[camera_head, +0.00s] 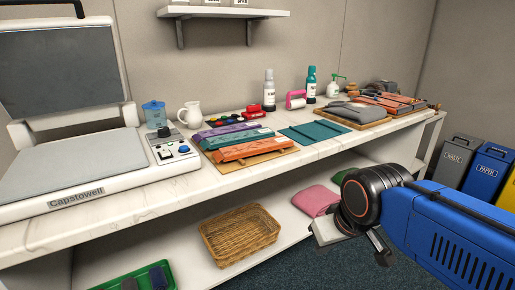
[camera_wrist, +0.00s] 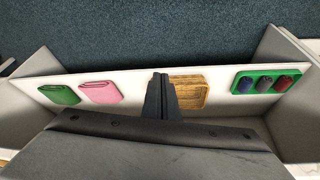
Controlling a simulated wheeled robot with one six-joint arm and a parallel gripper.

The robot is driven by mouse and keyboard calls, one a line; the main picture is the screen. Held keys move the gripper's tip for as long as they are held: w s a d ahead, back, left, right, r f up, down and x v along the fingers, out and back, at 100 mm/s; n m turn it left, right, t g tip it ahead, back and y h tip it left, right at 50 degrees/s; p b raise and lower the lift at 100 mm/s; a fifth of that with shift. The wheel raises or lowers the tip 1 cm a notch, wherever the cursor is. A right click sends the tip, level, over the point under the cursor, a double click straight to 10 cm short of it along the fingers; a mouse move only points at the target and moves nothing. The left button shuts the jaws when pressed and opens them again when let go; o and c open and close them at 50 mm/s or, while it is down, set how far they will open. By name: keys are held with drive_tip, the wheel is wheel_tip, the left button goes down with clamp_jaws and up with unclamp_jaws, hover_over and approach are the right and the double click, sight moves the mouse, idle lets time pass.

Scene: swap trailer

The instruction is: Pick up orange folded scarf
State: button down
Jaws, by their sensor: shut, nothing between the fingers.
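A long, flat orange folded item (camera_head: 250,149), which looks like the orange folded scarf, lies on a wooden board on the white counter in the head view. It is at the front of a row, with a teal and a purple folded item behind it. Another orange item (camera_head: 385,101) lies farther right among grey and dark things; I cannot tell exactly what it is. My gripper (camera_head: 381,247) is low, in front of the counter and right of the scarf, well apart from it. In the wrist view my gripper (camera_wrist: 163,92) is shut and empty; no orange scarf shows there.
The lower shelf holds a wicker basket (camera_head: 239,235), a pink folded cloth (camera_head: 316,201), a green cloth (camera_wrist: 60,95) and a green tray (camera_wrist: 240,84) with rolled items. A heat press (camera_head: 75,165) stands left on the counter. Bins (camera_head: 487,165) stand right.

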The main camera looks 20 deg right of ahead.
drive_tip(key=c, duration=2.5)
unclamp_jaws()
drive_tip(key=o, duration=0.5)
drive_tip(key=shift+r, duration=0.1)
drive_tip(key=o, duration=1.2)
drive_tip(key=shift+m+g, duration=0.3)
drive_tip(key=shift+m, duration=0.5)
drive_tip(key=w+r, duration=0.2)
drive_tip(key=r, duration=0.1)
drive_tip(key=w+r, duration=0.1)
drive_tip(key=r, duration=0.1)
drive_tip(key=shift+w+a+r, duration=0.1)
drive_tip(key=shift+w+a, duration=0.15)
drive_tip(key=shift+w, duration=0.05)
drive_tip(key=shift+o, duration=0.2)
wheel_tip(320, 180, up, 27)
drive_tip(key=m+g, duration=0.4)
drive_tip(key=m, duration=1)
hover_over(257, 145)
wheel_tip(257, 145, down, 17)
drive_tip(key=shift+w+f, duration=0.1)
